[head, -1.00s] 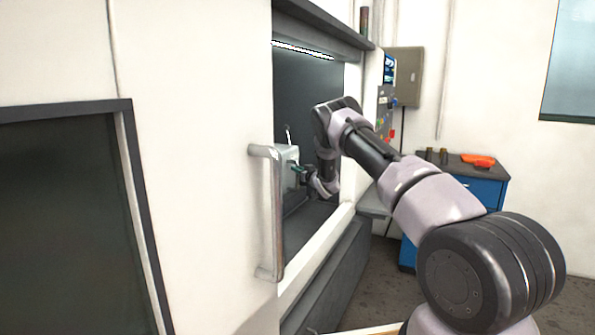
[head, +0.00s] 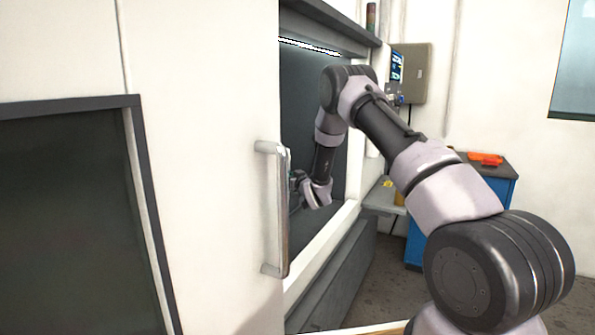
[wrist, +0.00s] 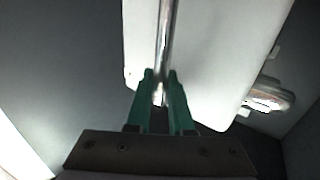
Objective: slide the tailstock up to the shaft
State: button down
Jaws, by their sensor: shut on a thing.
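The tailstock (wrist: 205,60) shows in the wrist view as a pale, round-cornered block filling the top middle. A shiny metal lever (wrist: 166,30) runs down in front of it. My gripper (wrist: 160,88) has its green fingers closed on the lower end of this lever. In the head view my gripper (head: 294,182) is inside the machine opening, just right of the door handle and partly hidden by the door edge. The tailstock cannot be made out there. I cannot make out the shaft in either view.
A white machine door with a vertical handle (head: 283,210) stands close left of my gripper. The opening's sill (head: 325,248) lies below my arm. A rounded metal part (wrist: 268,97) sits right of the block. A blue cabinet (head: 490,195) with an orange thing on top stands right.

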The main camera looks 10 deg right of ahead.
jog(key=s+a, duration=0.8)
jog(key=s, duration=0.3)
jog(key=shift+s+a, duration=0.2)
jog(key=c, duration=0.8)
grip_release()
jog(key=v, duration=1)
jog(key=shift+s+d, duration=0.2)
jog(key=shift+s, duration=0.15)
